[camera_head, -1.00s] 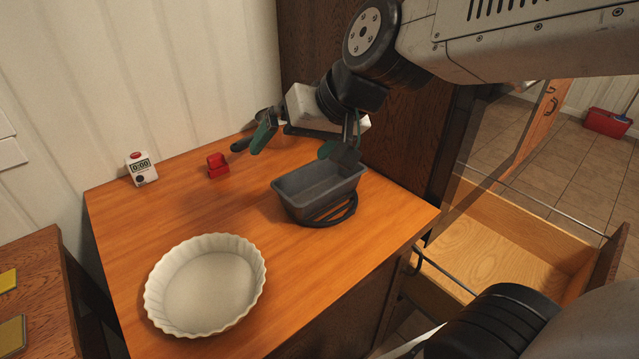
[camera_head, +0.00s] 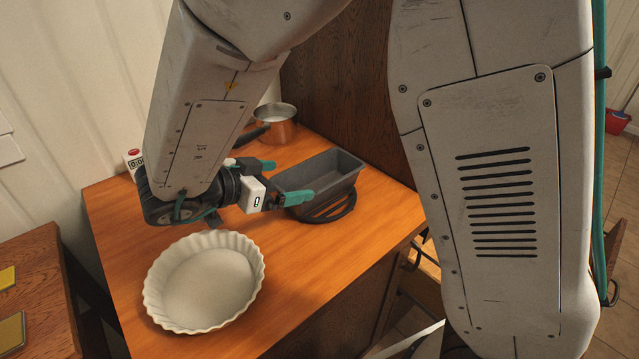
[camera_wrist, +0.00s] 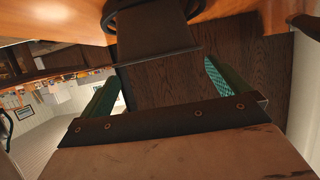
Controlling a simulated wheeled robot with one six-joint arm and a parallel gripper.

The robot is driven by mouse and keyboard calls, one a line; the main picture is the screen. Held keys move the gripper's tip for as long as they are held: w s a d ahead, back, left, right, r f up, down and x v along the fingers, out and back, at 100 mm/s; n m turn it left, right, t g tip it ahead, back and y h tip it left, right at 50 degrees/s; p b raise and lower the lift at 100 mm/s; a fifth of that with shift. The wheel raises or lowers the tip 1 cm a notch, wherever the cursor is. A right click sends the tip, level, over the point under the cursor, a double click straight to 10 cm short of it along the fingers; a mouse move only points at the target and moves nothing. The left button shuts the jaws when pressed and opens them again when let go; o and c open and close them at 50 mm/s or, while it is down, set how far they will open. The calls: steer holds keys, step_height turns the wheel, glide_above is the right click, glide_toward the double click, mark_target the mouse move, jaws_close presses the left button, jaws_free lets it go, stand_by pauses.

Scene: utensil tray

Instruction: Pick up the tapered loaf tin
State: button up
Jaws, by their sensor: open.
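The tapered loaf tin (camera_head: 338,180) is dark grey, upright and open-topped, at the back right of the wooden table. It rests on or against a dark looped rack (camera_head: 330,213); I cannot tell which. My gripper (camera_head: 284,181) is open, with teal fingers pointing right at the tin's left end. One finger shows near its far side and the other overlaps its near left corner; contact is unclear. In the wrist view, the tin (camera_wrist: 150,32) appears as a dark shape at the top centre, beyond and between the open fingers.
A white fluted dish (camera_head: 205,283) stands at the front left of the table (camera_head: 300,278). A copper pot (camera_head: 276,122) stands at the back. A timer (camera_head: 132,160) is partly hidden by my arm. A dark wooden panel rises behind the tin.

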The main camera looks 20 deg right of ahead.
mark_target(311, 173)
steer(key=x, duration=0.5)
steer(key=r+x, duration=0.1)
steer(key=x, duration=0.1)
steer(key=shift+w+d+f, duration=0.15)
steer(key=shift+w+d, duration=0.05)
steer(key=shift+d, duration=0.3)
steer(key=c, duration=0.8)
